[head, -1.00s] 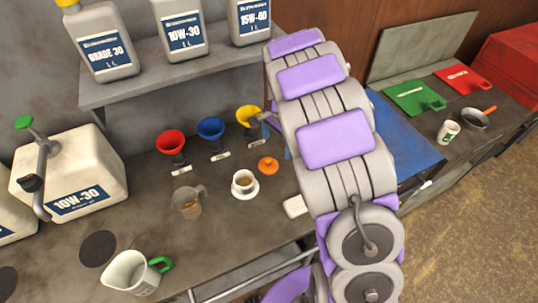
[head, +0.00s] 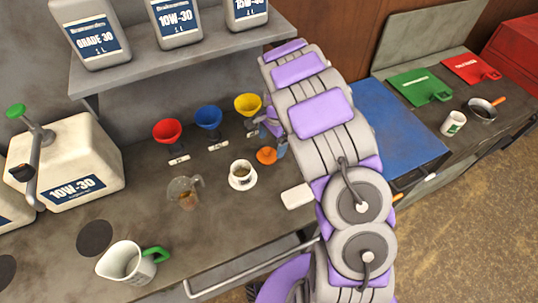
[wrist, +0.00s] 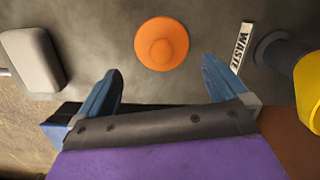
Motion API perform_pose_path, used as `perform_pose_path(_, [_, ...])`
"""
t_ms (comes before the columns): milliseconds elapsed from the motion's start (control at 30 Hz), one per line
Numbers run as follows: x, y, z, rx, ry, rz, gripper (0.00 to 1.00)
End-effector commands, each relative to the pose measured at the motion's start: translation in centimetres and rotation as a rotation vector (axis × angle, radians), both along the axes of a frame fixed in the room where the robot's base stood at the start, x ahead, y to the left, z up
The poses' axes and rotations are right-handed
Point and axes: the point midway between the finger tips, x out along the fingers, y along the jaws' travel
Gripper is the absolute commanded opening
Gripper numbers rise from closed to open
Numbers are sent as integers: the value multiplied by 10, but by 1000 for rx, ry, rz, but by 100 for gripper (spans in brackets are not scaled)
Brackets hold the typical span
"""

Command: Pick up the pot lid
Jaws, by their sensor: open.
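The pot lid (head: 266,156) is a small orange disc with a round knob. It lies on the grey bench, right of the white cup and in front of the yellow funnel. In the wrist view the lid (wrist: 161,44) sits centred, just beyond the fingertips. My gripper (wrist: 161,66) is open and empty, with its blue fingers spread on either side of the lid's width. In the head view my gripper (head: 276,142) is close beside the lid, partly hidden by my arm. The gap between fingers and lid is hard to judge.
A yellow funnel (wrist: 308,85) and a WASTE label (wrist: 242,47) are right of the lid in the wrist view. A glass jug (head: 185,191) stands further left.

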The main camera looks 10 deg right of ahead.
Motion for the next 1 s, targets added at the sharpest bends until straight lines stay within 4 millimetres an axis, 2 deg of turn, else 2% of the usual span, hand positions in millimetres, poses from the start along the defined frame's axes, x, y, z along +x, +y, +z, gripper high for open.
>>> perform_pose_path(300, [-3,11,-44,-2,5,3,100])
perform_pose_path(567, [-2,7,-45,2,1,3,99])
perform_pose_path(1000, [-2,11,-45,-3,1,2,57])
